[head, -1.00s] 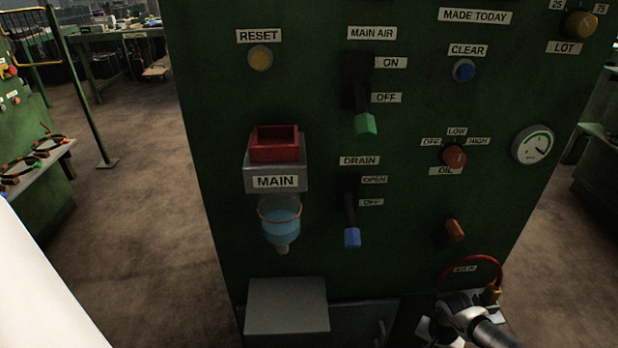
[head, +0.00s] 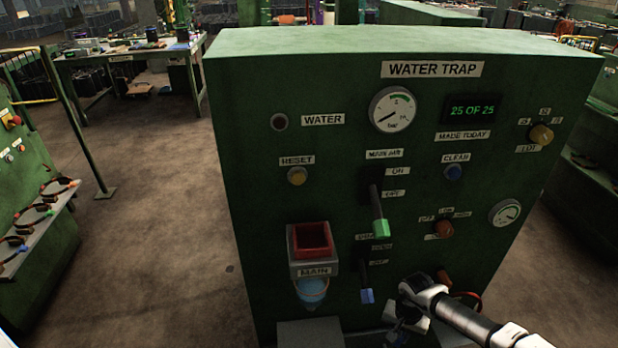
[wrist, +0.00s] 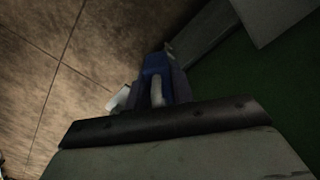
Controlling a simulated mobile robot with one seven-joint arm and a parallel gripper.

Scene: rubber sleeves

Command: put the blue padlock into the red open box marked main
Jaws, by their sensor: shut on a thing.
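The red open box (head: 313,254) sits in a grey bracket on the front of the green machine, above the label "MAIN" (head: 314,272). My gripper (head: 402,322) is low in front of the machine, right of and below the box and apart from it. In the wrist view the blue padlock (wrist: 181,84) shows beyond the gripper's dark edge, with a grey shackle (wrist: 157,91). My gripper is shut on the padlock. The fingertips are mostly hidden, and the padlock is hard to make out in the head view.
A green-tipped lever (head: 380,228) and a blue-tipped lever (head: 367,296) stick out between the box and my arm. A clear bowl with blue liquid (head: 311,292) hangs under the box. A grey ledge (head: 310,334) lies below. Open floor (head: 170,220) is at left.

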